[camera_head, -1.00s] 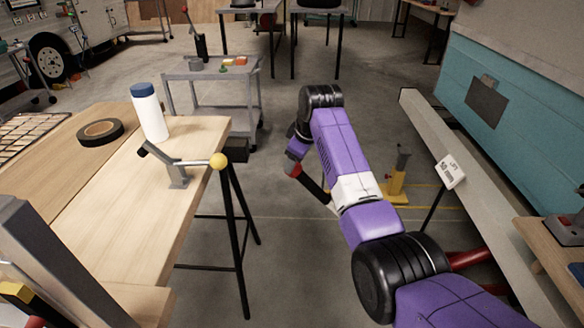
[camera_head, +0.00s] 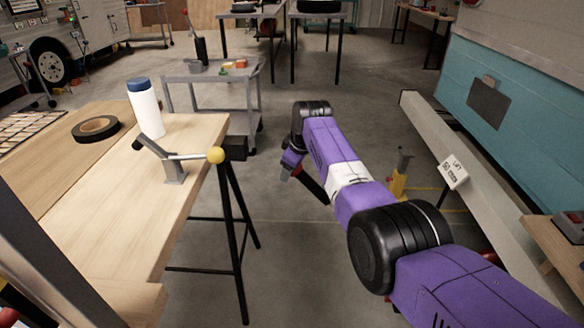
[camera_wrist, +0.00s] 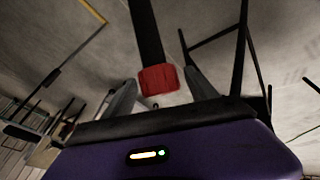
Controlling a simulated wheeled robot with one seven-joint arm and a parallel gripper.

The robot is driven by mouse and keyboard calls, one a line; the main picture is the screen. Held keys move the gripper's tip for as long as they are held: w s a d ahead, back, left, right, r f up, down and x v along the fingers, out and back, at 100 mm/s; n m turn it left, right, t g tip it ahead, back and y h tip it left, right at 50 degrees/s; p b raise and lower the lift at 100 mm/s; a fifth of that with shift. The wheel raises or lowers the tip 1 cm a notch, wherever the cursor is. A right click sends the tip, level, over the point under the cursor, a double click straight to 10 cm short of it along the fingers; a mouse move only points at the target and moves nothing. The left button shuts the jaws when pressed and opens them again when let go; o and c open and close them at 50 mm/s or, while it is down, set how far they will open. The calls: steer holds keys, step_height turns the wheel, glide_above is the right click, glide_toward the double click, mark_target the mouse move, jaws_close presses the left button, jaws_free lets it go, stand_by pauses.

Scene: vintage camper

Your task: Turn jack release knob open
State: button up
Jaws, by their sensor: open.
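A black bar with a red end (camera_head: 297,170) slants up from the floor beside my arm in the head view; I take this red end to be the release knob. In the wrist view the red end (camera_wrist: 159,79) shows at the gap between my fingers, with the black bar running up out of the picture. My gripper (camera_wrist: 160,84) is open, one finger on each side of the red end; I cannot tell whether they touch it. In the head view my wrist hides most of the gripper (camera_head: 290,165).
A wooden bench (camera_head: 110,215) with a clamp (camera_head: 175,160), white bottle (camera_head: 145,108) and tape roll (camera_head: 96,129) stands left. A yellow stand (camera_head: 399,178) and the teal camper side (camera_head: 520,110) are right. A grey cart (camera_head: 215,80) is ahead. Open floor lies between bench and arm.

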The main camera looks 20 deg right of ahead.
steer(key=c, duration=1.4)
steer(key=shift+o, duration=0.2)
